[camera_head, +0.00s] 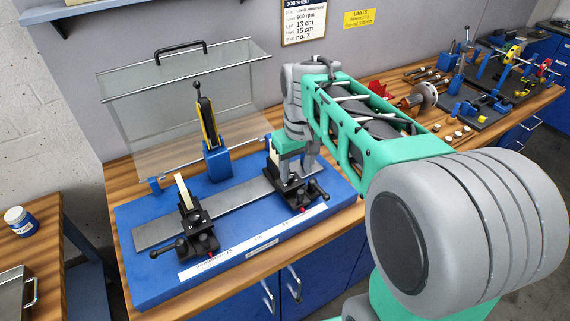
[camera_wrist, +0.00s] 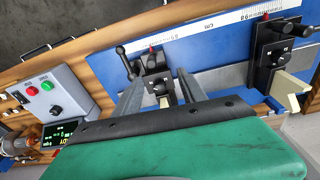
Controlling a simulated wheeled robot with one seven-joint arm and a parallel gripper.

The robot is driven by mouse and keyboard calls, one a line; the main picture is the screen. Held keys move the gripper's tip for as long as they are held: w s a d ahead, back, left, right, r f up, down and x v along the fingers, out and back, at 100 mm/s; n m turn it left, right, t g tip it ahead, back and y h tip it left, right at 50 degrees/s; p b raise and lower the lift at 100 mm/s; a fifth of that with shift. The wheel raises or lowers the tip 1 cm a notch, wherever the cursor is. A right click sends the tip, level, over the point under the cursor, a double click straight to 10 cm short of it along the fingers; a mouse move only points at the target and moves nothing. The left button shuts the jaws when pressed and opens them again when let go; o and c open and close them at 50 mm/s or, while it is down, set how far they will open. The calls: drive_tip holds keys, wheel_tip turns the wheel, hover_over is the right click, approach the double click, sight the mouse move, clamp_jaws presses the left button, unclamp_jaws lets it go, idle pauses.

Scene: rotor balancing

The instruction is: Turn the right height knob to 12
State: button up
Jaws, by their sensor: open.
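The right pedestal (camera_head: 291,192) is a black block on the grey rail of the blue machine bed, with a black side lever. My gripper (camera_head: 296,165) points down just over it, the fingers apart. In the wrist view, turned about, the same pedestal (camera_wrist: 153,66) lies at my open gripper (camera_wrist: 158,80). A dark round knob (camera_wrist: 160,88) on its top shows between the two fingers, with no clear contact. Its lower side is partly hidden by the gripper body. I cannot read any height number on it.
The left pedestal (camera_head: 198,226), with a pale upright piece, stands along the rail. A blue post with a yellow-black arm (camera_head: 209,125) and a clear guard (camera_head: 185,85) stand behind. A control box (camera_wrist: 45,95) is beside the bed. The job sheet (camera_head: 304,20) hangs on the wall.

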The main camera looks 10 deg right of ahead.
drive_tip(key=shift+n+g, duration=0.6)
drive_tip(key=shift+n, duration=0.1)
drive_tip(key=w+p, duration=0.1)
drive_tip(key=w, duration=0.6)
drive_tip(key=shift+f, duration=0.15)
wheel_tip(320, 180, down, 8)
drive_tip(key=shift+p, duration=0.75)
drive_tip(key=shift+c, duration=0.4)
clamp_jaws()
